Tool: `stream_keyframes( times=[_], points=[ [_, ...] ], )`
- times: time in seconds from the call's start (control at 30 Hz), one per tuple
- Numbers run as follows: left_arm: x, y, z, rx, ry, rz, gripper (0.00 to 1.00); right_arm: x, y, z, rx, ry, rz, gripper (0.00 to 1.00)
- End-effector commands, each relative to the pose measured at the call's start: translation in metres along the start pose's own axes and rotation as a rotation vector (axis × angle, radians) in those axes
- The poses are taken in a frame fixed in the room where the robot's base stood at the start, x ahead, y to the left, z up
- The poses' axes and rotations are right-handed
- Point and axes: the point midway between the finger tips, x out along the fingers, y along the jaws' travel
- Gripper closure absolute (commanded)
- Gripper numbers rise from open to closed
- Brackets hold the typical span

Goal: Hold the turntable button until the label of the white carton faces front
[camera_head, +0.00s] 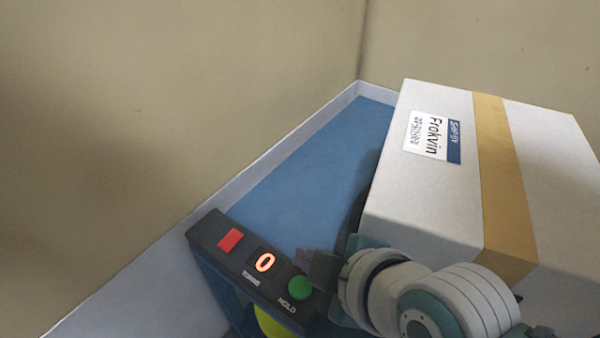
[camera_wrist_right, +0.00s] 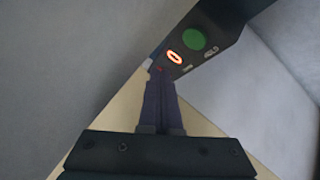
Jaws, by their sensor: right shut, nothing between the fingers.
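The white carton (camera_head: 440,195) stands at the right in the head view, with brown tape (camera_head: 503,185) across it. The dark button panel (camera_head: 240,255) carries a green HOLD button (camera_head: 300,287), which also shows in the wrist view (camera_wrist_right: 193,39). My right gripper (camera_head: 306,259) is shut and empty, its fingertips (camera_wrist_right: 159,76) close beside the panel. The green button's face is uncovered; I see no contact with it. The turntable under the carton is mostly hidden. My left gripper is out of view.
The panel also holds a red button (camera_head: 230,240) and a lit display (camera_head: 264,262) reading 0. A blue surface (camera_head: 310,180) with a pale rim (camera_head: 290,145) lies behind it. A yellow object (camera_head: 271,322) shows below the panel. Beige walls stand behind.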

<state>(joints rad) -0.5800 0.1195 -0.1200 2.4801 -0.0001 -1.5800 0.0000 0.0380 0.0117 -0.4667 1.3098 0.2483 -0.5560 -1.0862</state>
Motion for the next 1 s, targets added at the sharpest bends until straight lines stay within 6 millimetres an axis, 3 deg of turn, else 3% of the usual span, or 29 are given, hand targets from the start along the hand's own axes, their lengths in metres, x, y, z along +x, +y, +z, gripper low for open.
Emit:
stream_keyframes(
  times=[0.1, 0.53, 1.0],
  points=[
    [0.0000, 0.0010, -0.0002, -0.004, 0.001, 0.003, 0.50, 0.0000, -0.0001, 0.0000, 0.000, 0.000, 0.000, 1.00],
    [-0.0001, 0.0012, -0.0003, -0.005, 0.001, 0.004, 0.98, 0.0000, -0.0001, -0.0001, 0.000, 0.000, 0.000, 1.00],
    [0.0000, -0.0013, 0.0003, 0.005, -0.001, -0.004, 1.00, 0.0000, 0.0000, -0.0001, 0.000, 0.000, 0.000, 1.00]
  ],
)
